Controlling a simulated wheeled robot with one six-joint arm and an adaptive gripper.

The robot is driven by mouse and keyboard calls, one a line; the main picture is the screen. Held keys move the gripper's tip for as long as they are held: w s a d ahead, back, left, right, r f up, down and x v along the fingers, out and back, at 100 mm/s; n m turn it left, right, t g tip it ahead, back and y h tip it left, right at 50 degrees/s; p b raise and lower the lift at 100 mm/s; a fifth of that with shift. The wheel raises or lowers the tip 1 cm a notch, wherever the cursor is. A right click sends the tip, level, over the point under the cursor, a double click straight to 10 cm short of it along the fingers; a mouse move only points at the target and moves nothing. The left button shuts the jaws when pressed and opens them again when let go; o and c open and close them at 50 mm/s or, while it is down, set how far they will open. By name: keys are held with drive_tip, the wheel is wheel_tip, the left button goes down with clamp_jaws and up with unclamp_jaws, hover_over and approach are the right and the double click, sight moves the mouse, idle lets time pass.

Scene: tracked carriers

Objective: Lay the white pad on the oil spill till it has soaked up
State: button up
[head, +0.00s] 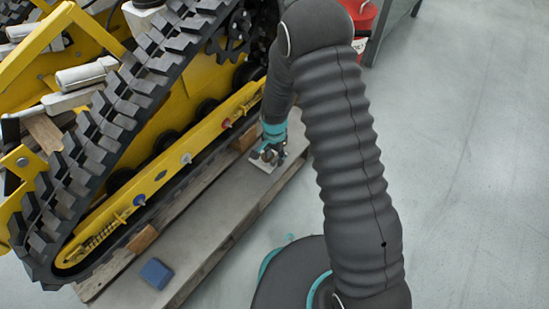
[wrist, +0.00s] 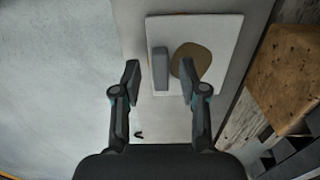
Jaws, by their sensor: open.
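The white pad (wrist: 222,40) lies flat on the grey plank surface, with a raised grey block (wrist: 160,68) on it like a grip tab. A round brown patch (wrist: 197,58) shows on the pad beside the block; no other oil is visible. In the head view, a corner of the pad (head: 263,167) shows below my gripper (head: 266,155). In the wrist view my gripper (wrist: 160,78) is open, with one finger on each side of the grey block and a gap between. The right finger covers part of the brown patch.
A blue block (head: 156,273) lies at the pallet's near end. A red bucket (head: 362,20) stands at the back. The grey floor on the right is clear.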

wheel_tip(320, 180, up, 11)
drive_tip(key=p, duration=0.1)
drive_tip(key=s+d+r+n+t, duration=0.1)
drive_tip(key=s+d+r+n, duration=0.2)
drive_tip(key=r, duration=0.7)
drive_tip(key=s+d+r+t, duration=0.2)
drive_tip(key=s+d+r, duration=0.25)
drive_tip(key=r, duration=0.55)
drive_tip(key=s+d+r+n+t, duration=0.1)
drive_tip(key=s+d+r, duration=0.3)
drive_tip(key=s, duration=0.4)
drive_tip(key=s+d+r+n+t, duration=0.1)
drive_tip(key=s+d+r+n, duration=0.2)
drive_tip(key=s+r, duration=0.3)
drive_tip(key=s+d, duration=0.1)
drive_tip(key=s, duration=0.2)
drive_tip(key=shift+s+r+n+t, duration=0.25)
drive_tip(key=shift+r+n+t, duration=0.05)
drive_tip(key=shift+r, duration=0.1)
wheel_tip(320, 180, up, 6)
drive_tip(key=p, duration=0.6)
drive_tip(key=shift+r+p, duration=0.15)
drive_tip(key=shift+p, duration=0.25)
